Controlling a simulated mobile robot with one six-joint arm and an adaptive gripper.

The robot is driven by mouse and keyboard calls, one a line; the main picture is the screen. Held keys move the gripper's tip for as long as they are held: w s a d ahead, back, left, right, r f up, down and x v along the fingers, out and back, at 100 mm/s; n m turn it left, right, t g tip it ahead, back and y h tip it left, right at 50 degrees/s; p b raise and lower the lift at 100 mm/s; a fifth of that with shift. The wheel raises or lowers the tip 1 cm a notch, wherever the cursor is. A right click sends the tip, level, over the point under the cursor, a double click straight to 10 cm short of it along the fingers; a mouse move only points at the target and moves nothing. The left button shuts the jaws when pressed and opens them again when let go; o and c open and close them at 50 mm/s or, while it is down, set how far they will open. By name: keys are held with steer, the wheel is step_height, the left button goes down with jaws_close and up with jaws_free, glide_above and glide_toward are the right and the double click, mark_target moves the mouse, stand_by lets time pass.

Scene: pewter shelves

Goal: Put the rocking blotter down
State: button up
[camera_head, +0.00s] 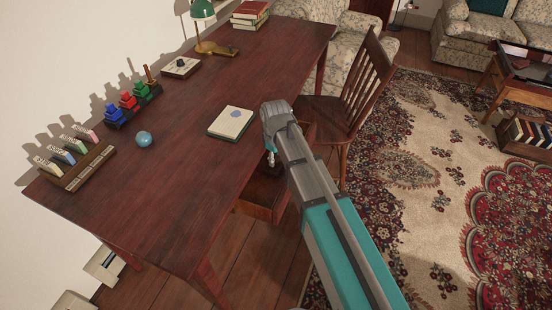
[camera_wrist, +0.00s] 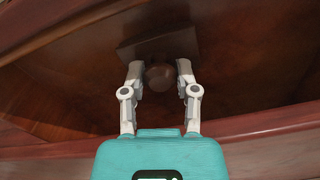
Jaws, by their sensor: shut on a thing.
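The rocking blotter (camera_wrist: 160,77) shows in the wrist view as a round brown knob with a dark, flat body behind it. My gripper (camera_wrist: 160,70) has its two fingers shut on either side of the knob. The blotter is over or inside an open wooden drawer (camera_head: 257,212); I cannot tell whether it touches the drawer floor. In the head view my gripper (camera_head: 270,158) points down at the desk's front edge, above the drawer, and the blotter is hidden there.
The desk (camera_head: 180,150) holds a cream notepad (camera_head: 231,122), a blue ball (camera_head: 144,139), a card rack (camera_head: 85,168), a rack of coloured pieces (camera_head: 133,110), a lamp (camera_head: 203,12) and books (camera_head: 249,14). A wooden chair (camera_head: 345,105) stands close behind my arm.

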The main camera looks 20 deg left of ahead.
mark_target(276, 157)
steer(key=shift+f, duration=0.2)
steer(key=o, duration=1)
steer(key=shift+r, duration=0.1)
steer(key=shift+r, duration=0.15)
step_height(276, 157, up, 12)
steer(key=p, duration=1.2)
steer(key=shift+d, duration=0.1)
stand_by(0.3)
steer(key=s+d+m, duration=0.2)
steer(key=d+m, duration=0.2)
steer(key=d, duration=0.8)
steer(key=s+d+m, duration=0.1)
steer(key=d+m, duration=0.4)
steer(key=d, duration=0.7)
steer(key=s+d+m, duration=0.2)
steer(key=d+m, duration=0.3)
steer(key=d, duration=0.7)
steer(key=shift+s+d, duration=0.35)
